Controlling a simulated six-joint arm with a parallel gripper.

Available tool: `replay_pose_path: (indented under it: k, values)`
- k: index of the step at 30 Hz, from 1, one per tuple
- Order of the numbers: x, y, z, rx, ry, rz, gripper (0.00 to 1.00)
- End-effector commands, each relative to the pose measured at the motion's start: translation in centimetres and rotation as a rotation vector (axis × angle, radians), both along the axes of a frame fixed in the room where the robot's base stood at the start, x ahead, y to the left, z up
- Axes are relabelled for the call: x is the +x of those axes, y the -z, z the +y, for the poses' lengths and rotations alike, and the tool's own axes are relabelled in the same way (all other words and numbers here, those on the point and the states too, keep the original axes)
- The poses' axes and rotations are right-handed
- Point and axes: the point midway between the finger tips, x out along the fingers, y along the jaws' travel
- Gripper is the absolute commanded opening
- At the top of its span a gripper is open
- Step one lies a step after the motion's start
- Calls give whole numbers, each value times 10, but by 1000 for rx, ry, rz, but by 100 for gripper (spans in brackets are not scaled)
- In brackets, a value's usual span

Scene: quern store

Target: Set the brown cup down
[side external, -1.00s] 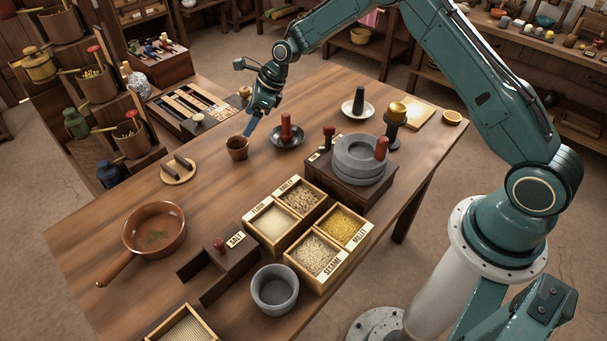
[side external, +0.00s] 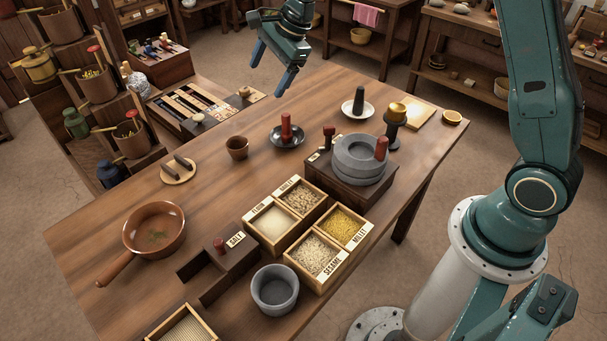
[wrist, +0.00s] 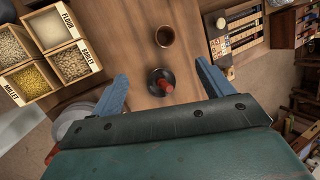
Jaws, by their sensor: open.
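The brown cup (side external: 237,148) stands upright on the wooden table (side external: 215,195), left of a dark dish with a red-handled pestle. It also shows in the wrist view (wrist: 164,36), its open top facing up. My gripper (side external: 272,78) is open and empty, high above the far edge of the table and well apart from the cup. In the wrist view its two blue fingers (wrist: 162,88) are spread wide with nothing between them that they touch.
The dark dish (side external: 298,138) with the pestle stands right of the cup. A stone quern (side external: 350,160), grain boxes (side external: 283,248), a grey mortar (side external: 261,298) and a brown pan (side external: 180,238) stand nearer. Bare tabletop lies around the cup's front and left.

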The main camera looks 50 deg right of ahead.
Motion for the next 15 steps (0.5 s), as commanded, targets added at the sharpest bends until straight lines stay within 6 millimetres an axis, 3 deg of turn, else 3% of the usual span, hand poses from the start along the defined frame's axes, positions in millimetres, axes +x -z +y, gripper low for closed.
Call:
replay_pose_path:
  k: [1,6,15]
  values:
    - [-11,-14,0,-31,-47,-20,79]
    - [-48,-50,-2,-144,-220,-74,79]
    - [-122,-96,-6,-342,-522,-151,79]
